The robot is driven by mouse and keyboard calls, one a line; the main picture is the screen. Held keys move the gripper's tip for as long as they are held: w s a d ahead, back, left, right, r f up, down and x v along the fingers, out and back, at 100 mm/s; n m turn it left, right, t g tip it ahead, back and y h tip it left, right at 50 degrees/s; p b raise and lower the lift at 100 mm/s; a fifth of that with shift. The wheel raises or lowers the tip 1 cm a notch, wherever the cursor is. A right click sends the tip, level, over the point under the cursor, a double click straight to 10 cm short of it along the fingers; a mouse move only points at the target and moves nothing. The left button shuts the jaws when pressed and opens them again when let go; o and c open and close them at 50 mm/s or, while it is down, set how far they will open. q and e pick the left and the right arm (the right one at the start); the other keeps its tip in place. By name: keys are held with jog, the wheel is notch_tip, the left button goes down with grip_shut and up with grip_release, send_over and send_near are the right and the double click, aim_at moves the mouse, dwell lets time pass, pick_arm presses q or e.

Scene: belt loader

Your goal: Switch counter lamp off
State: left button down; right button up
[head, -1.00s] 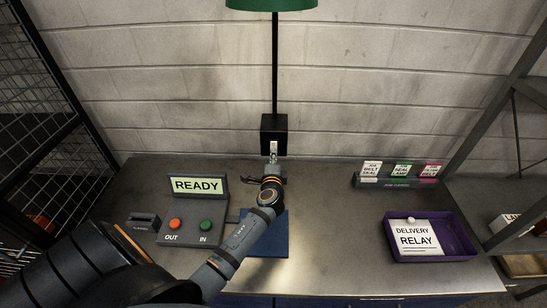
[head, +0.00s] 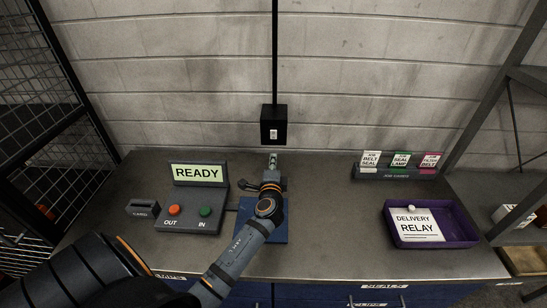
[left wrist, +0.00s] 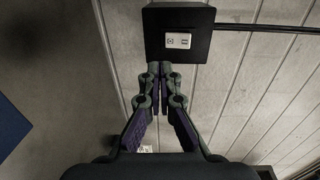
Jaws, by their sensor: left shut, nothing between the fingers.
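The counter lamp shows as a black pole (head: 274,50) rising from a black box (head: 266,117) against the wall; its shade is out of view. A small white rocker switch (head: 274,134) sits on the front of the box and shows in the left wrist view (left wrist: 178,41). My left gripper (head: 273,157) is shut and empty, just below the box in the head view, apart from the switch. In the left wrist view its fingertips (left wrist: 160,68) lie just below and left of the switch. My right gripper is not in view.
A console (head: 189,195) with a READY sign and red and green buttons stands left of my arm. A blue mat (head: 275,230) lies under my arm. A purple tray (head: 463,242) and a card rack (head: 397,173) are at right. Bare counter lies between.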

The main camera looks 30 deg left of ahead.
pick_arm(q)
jog(key=s, duration=0.1)
jog(key=s+d+f+b, duration=0.1)
jog(key=s, duration=0.1)
jog(key=s+d, duration=0.1)
jog(key=shift+s+f+b, duration=0.15)
jog(key=shift+f+b, duration=0.25)
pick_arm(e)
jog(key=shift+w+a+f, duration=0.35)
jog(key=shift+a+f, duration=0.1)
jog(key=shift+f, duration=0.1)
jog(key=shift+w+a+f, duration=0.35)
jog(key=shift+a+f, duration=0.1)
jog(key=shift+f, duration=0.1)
pick_arm(q)
jog(key=shift+s+d, duration=0.1)
jog(key=shift+d, duration=0.05)
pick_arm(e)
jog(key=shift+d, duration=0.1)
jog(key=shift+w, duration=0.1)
